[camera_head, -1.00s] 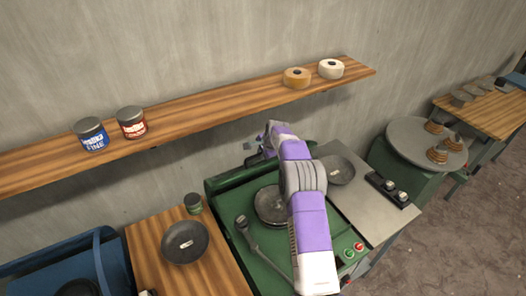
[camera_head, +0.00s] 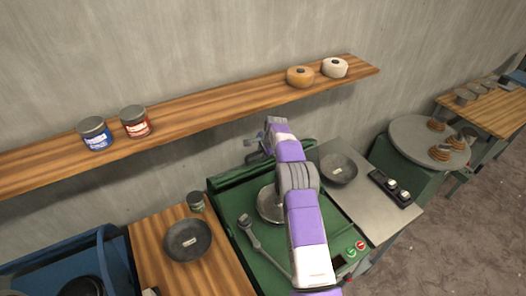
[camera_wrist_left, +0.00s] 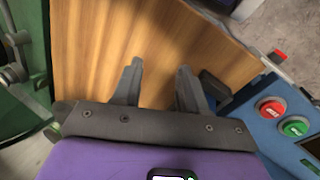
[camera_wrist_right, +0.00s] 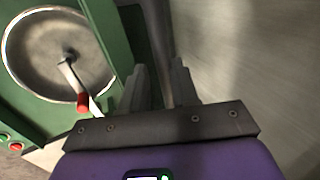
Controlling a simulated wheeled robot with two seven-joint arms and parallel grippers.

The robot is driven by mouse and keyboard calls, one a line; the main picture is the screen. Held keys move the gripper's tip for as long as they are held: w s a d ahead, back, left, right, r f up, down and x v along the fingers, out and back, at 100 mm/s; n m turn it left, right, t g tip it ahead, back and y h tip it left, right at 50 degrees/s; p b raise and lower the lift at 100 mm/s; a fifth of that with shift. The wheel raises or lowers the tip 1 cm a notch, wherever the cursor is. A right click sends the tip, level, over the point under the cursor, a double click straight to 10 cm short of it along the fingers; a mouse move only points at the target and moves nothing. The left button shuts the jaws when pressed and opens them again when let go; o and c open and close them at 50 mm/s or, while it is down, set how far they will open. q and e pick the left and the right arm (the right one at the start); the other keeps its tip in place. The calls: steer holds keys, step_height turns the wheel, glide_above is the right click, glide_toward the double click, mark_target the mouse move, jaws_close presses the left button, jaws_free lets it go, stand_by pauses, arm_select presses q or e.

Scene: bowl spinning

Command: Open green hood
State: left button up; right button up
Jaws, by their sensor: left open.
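The green machine (camera_head: 222,207) stands in the middle, with a dark green raised hood part (camera_head: 235,181) along its back edge. A round metal disc (camera_head: 268,207) lies in it, partly hidden by my right arm. The disc also shows in the right wrist view (camera_wrist_right: 32,52), with a red-knobbed lever in front. My right gripper (camera_head: 252,142) is at the machine's back, near the wall. In the right wrist view a dark grey bar (camera_wrist_right: 157,45) runs between its fingers; I cannot tell whether they touch it. My left gripper (camera_wrist_left: 157,80) is open and empty over the wooden table.
A shelf (camera_head: 210,112) with cans and tape rolls runs along the wall behind. A dark bowl (camera_head: 187,240) and small can (camera_head: 196,202) stand left on the wooden table (camera_head: 145,240). Another bowl (camera_head: 338,169) sits on the metal top at right. A blue machine (camera_wrist_left: 290,110) borders the left gripper's area.

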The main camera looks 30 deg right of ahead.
arm_select(q)
steer(key=shift+f, duration=0.2)
arm_select(e)
steer(key=shift+o, duration=0.3)
steer(key=shift+s+d+r, duration=0.1)
steer(key=shift+s+r, duration=0.05)
steer(key=shift+s, duration=0.25)
arm_select(q)
steer(key=shift+f+b, duration=0.6)
steer(key=shift+b, duration=0.15)
arm_select(e)
steer(key=v, duration=0.7)
steer(key=shift+w, duration=0.25)
steer(key=shift+r, duration=0.15)
